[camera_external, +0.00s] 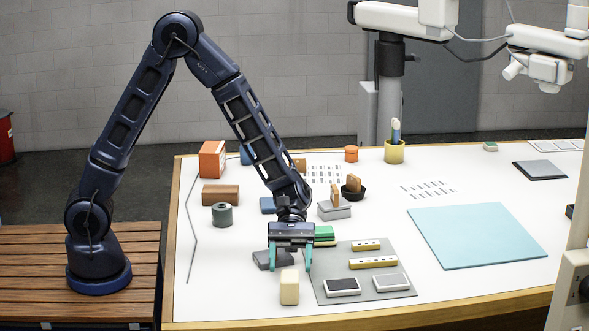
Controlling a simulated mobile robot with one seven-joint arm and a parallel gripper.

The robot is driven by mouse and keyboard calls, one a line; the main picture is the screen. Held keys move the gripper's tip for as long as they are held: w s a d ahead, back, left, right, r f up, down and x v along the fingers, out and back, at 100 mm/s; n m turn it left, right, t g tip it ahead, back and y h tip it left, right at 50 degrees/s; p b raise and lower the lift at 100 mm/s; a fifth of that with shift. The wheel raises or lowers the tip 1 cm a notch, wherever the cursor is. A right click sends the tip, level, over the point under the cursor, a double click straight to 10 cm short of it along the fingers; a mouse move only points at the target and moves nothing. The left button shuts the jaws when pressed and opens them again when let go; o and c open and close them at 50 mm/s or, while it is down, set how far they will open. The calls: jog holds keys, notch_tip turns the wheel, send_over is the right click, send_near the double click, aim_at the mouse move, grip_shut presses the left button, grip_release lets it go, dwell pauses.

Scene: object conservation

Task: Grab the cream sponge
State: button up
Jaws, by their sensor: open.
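The cream sponge (289,287) is a small pale block with rounded edges, standing near the front edge of the white table. My gripper (290,268) points down over the table with its two teal fingers apart. In this view the sponge shows just below and between the fingertips. I cannot tell from this single view whether the fingers reach around the sponge or are behind it. Nothing shows held between them.
A dark grey block (264,260) lies close by the left finger. A grey mat (371,289) at the right bears yellow strips and framed blocks. A green block (324,233) stands behind. A light blue sheet (480,238) lies farther right. The table's front left is clear.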

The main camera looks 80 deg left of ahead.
aim_at(289, 299)
jog(key=shift+x, duration=3.9)
jog(key=shift+w+f, duration=0.1)
jog(key=c, duration=1)
jog(key=shift+c, duration=0.2)
